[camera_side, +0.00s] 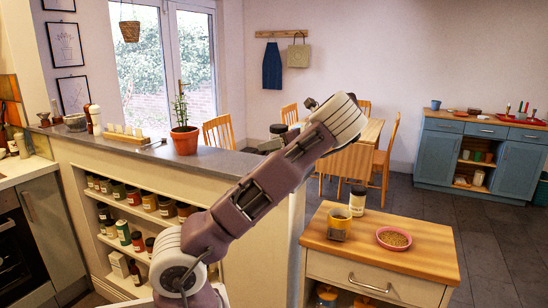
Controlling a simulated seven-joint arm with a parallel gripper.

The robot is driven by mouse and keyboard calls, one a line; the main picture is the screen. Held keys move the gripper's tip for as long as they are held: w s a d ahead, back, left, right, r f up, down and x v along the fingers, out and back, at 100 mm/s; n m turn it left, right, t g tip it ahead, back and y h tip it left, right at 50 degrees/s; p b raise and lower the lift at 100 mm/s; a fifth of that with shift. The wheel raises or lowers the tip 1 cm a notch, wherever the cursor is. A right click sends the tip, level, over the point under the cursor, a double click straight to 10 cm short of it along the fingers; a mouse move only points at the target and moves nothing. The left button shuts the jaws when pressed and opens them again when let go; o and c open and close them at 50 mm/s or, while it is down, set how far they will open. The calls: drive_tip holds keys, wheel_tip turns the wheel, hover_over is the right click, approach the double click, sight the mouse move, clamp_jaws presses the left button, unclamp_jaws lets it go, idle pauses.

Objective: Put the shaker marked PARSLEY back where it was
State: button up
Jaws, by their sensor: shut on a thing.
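My arm reaches up across the middle of the view and hides much of what is behind it. My gripper (272,146) shows only in part behind the arm, above the counter's right end. It is shut on a dark-lidded shaker (278,129), mostly hidden, with no readable label. The shelves (101,222) under the counter hold several dark-lidded shakers in rows. Their labels are too small to read, and my arm covers the shelves' right part. Another dark-lidded shaker (357,203) stands upright on the wooden cart (428,252).
A potted plant (185,141) and a rack (126,138) stand on the grey counter (215,160). Chairs, a table and a blue cabinet (470,155) are farther back.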

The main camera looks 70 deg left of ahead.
drive_tip(key=shift+f, duration=1.65)
drive_tip(key=o, duration=1.5)
drive_tip(key=shift+f, duration=0.1)
drive_tip(key=shift+o, duration=0.2)
drive_tip(key=v, duration=1.1)
drive_tip(key=shift+w+d+r, duration=0.15)
drive_tip(key=shift+d+r, duration=0.05)
drive_tip(key=shift+r, duration=0.1)
drive_tip(key=s+d+n+t+h, duration=0.3)
drive_tip(key=s+d, duration=0.3)
drive_tip(key=d, duration=0.5)
drive_tip(key=s+d+f+n+t+h, duration=0.1)
drive_tip(key=s+d+n+t+h, duration=0.3)
drive_tip(key=s+d, duration=0.3)
drive_tip(key=s+d+n+t+h, duration=0.4)
drive_tip(key=s+d+t, duration=0.2)
drive_tip(key=d, duration=1)
drive_tip(key=shift+s+f, duration=0.4)
drive_tip(key=shift+s, duration=0.15)
